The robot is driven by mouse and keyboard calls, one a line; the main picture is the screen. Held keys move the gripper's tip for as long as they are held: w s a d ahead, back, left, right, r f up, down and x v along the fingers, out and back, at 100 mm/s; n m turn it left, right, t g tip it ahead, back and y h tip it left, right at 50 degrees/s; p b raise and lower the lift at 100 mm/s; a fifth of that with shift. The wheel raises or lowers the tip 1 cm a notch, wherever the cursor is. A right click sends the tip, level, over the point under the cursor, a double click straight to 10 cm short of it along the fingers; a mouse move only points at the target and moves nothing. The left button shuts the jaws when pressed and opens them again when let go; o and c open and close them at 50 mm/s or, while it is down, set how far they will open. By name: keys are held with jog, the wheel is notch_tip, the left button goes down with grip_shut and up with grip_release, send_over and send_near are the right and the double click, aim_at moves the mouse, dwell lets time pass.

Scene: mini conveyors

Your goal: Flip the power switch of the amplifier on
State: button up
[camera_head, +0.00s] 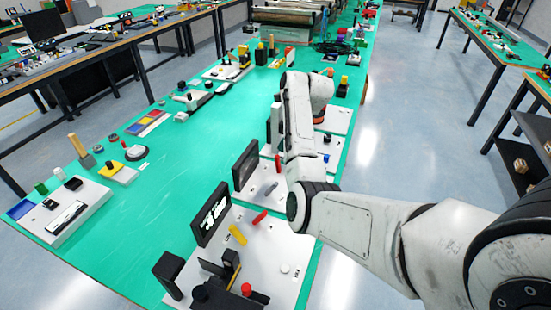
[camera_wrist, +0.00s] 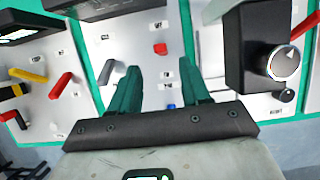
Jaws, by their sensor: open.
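A black box with a large silver-faced knob, which looks like the amplifier (camera_wrist: 243,52), stands at the right of the wrist view on a white panel. A smaller black knob sits below the large one. I cannot make out a power switch on it for certain. In the head view my arm seems to hide most of this box. My gripper (camera_wrist: 156,88) shows in the wrist view with two dark green fingers spread apart and nothing between them. It is over a white panel with a red button (camera_wrist: 160,48) and a blue button (camera_wrist: 171,106), left of the black box.
A white panel with red and yellow levers (camera_head: 238,234) and a black screen (camera_head: 212,213) lies at the near end of the green table (camera_head: 190,200). Another screen (camera_head: 245,165) stands behind it. Several other devices stand along the left edge. The table's middle is clear.

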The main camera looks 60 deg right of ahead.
aim_at(277, 156)
jog(key=x, duration=1)
jog(key=shift+f, duration=0.3)
grip_shut()
